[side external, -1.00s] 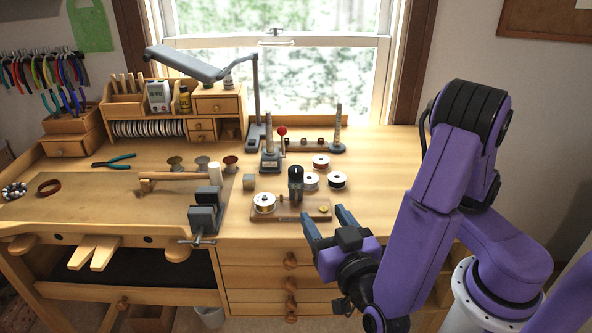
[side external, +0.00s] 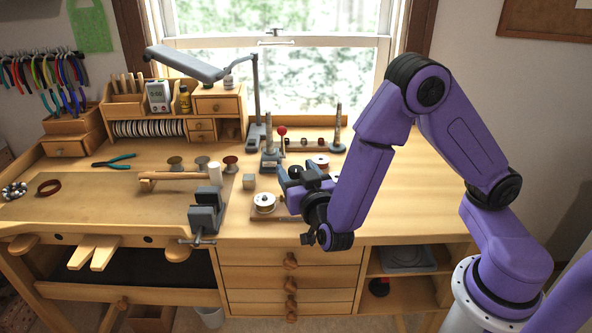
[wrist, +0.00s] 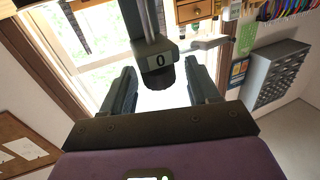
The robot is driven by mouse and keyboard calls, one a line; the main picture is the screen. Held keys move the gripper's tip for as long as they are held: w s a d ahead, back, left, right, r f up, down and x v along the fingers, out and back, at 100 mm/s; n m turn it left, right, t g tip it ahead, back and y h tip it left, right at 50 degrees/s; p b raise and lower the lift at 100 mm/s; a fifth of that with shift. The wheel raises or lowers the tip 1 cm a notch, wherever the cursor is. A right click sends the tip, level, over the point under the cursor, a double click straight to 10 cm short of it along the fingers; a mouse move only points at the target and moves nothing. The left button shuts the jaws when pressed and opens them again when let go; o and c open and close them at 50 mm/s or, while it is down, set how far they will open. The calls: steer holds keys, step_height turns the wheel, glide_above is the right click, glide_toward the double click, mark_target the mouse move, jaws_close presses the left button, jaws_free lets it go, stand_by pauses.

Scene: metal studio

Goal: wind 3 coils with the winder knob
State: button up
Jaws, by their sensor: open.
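The winder has a wooden base (side external: 262,217) on the bench front and carries a pale wire spool (side external: 264,201). My gripper (side external: 288,177) is in front of the winder's post and hides most of it in the side view. In the wrist view the dark round knob (wrist: 160,77) shows between my open fingers (wrist: 162,82), with a visible gap on each side. My gripper holds nothing.
A grey vise (side external: 206,212) stands left of the winder. A red-knobbed tool (side external: 281,133) and a spool (side external: 320,161) are behind. The bench right of my forearm is clear.

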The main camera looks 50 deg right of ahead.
steer(key=shift+w+d, duration=0.2)
steer(key=shift+w, duration=0.2)
steer(key=c, duration=1)
steer(key=shift+o, duration=0.2)
steer(key=shift+h, duration=0.3)
